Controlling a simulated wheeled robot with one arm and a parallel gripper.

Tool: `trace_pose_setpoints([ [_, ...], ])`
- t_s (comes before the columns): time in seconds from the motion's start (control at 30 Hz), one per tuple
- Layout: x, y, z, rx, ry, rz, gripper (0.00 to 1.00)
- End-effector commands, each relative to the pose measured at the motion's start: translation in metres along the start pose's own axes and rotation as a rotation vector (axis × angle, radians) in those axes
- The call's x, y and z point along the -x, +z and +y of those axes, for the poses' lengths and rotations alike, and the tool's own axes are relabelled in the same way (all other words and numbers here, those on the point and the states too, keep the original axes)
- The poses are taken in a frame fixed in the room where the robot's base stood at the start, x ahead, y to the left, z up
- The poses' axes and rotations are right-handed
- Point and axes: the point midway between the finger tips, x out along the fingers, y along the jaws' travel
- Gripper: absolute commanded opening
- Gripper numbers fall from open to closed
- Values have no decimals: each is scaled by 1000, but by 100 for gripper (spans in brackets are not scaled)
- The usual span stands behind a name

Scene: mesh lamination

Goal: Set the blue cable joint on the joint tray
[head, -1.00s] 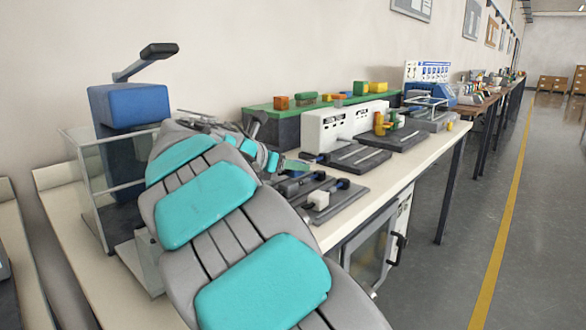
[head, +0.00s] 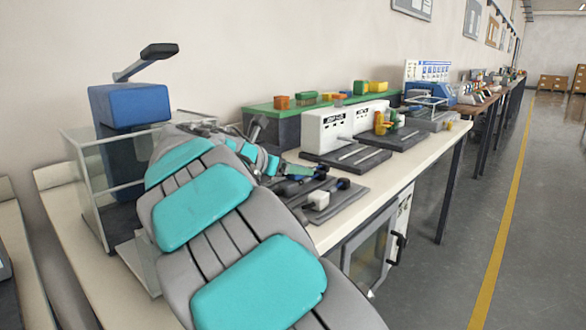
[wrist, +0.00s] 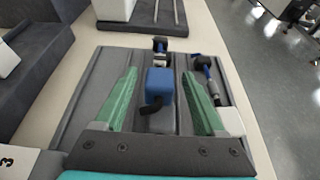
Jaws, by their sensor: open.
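The blue cable joint (wrist: 160,83) lies on the dark joint tray (wrist: 88,88) in the wrist view, with black parts at its near and far ends. My gripper (wrist: 165,72) is open, its green fingers on either side of the joint with visible gaps. In the head view my gripper (head: 299,172) is low over the joint tray (head: 345,203), and part of the blue joint (head: 321,171) shows beyond the fingers. My arm hides the left part of the tray. Whether the joint sits fully down on the tray is hard to tell.
A similar joint with a white block (wrist: 230,121) lies on the tray to the right; its block (head: 318,200) shows in the head view too. Dark slabs (head: 350,157) and white boxes (head: 325,130) stand behind. A glass-sided case (head: 88,185) is to the left.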

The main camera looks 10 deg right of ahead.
Motion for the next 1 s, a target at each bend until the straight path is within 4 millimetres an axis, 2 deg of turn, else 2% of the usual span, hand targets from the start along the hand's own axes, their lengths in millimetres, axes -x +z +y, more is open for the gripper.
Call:
trace_pose_setpoints([
  [0.1, 1, 2, 0, -1, 0, 0, 72],
  [0.17, 8, 4, 0, 0, 1, 0, 72],
  [0.5, 78, 5, 2, 0, 7, -1, 72],
  [0.7, 108, 4, 1, 1, 3, -1, 72],
  [1.0, 122, 4, 0, 1, -1, 0, 72],
])
